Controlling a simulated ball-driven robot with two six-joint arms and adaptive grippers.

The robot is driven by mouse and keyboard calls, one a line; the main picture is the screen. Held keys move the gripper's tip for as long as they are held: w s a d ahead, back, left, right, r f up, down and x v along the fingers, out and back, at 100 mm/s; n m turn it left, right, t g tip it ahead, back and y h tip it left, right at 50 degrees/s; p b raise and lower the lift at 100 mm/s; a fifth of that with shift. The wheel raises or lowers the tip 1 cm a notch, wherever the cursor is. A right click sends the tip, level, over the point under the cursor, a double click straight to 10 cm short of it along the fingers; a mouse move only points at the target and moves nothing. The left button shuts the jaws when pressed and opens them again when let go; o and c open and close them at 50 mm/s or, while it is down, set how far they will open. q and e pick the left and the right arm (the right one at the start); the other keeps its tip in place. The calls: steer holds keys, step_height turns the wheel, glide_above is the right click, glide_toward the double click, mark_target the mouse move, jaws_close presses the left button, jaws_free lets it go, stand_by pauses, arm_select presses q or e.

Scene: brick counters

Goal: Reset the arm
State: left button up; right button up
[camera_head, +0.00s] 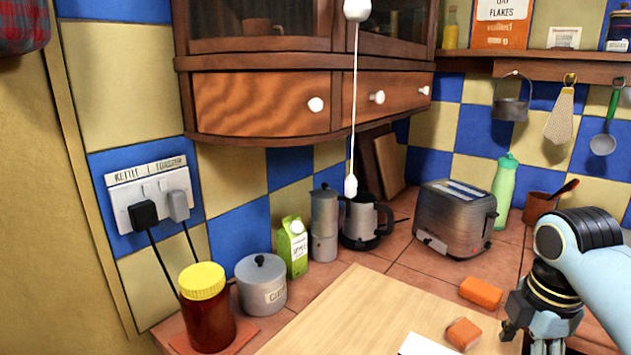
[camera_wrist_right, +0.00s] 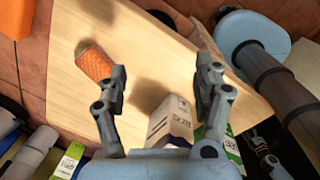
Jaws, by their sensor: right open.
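My right arm comes in from the right in the head view. Its dark gripper (camera_head: 532,322) is at the lower right, over the counter beside the wooden board. In the right wrist view my right gripper (camera_wrist_right: 162,72) has its two fingers wide apart with nothing held between them. An orange block (camera_wrist_right: 95,65) lies on the board beside the left finger there. A pale carton-like box (camera_wrist_right: 170,118) shows low between the fingers.
The wooden board (camera_head: 335,310) has an orange block (camera_head: 463,333) and a white item (camera_head: 428,346) on it. Another orange block (camera_head: 480,291) lies near the toaster (camera_head: 455,218). A kettle (camera_head: 364,220), green carton (camera_head: 292,246), canister (camera_head: 262,284) and yellow-lidded jar (camera_head: 205,308) line the wall.

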steer(key=s+a+r+m+t, duration=0.1)
steer(key=s+a+r+m, duration=0.15)
steer(key=s+m, duration=0.65)
steer(key=s+a+r+m+t, duration=0.1)
steer(key=s+a+m+t, duration=0.15)
steer(key=s+m, duration=0.65)
steer(key=s+d+f+n+g+b, duration=0.1)
steer(key=s+f+b, duration=0.15)
steer(key=f, duration=1.35)
steer(key=s+d+f+n+g+b, duration=0.1)
steer(key=f+b, duration=0.3)
steer(key=f, duration=1.1)
steer(key=s+f+b, duration=0.2)
steer(key=s+f, duration=0.7)
steer(key=f, duration=0.3)
steer(key=s+d+f+g+b, duration=0.1)
steer(key=s+f+b, duration=0.2)
steer(key=s+f, duration=0.7)
step_height(320, 180, down, 2)
steer(key=shift+d+b, duration=0.2)
steer(key=shift+b, duration=0.15)
steer(key=shift+s+g, duration=0.1)
steer(key=shift+g, duration=0.25)
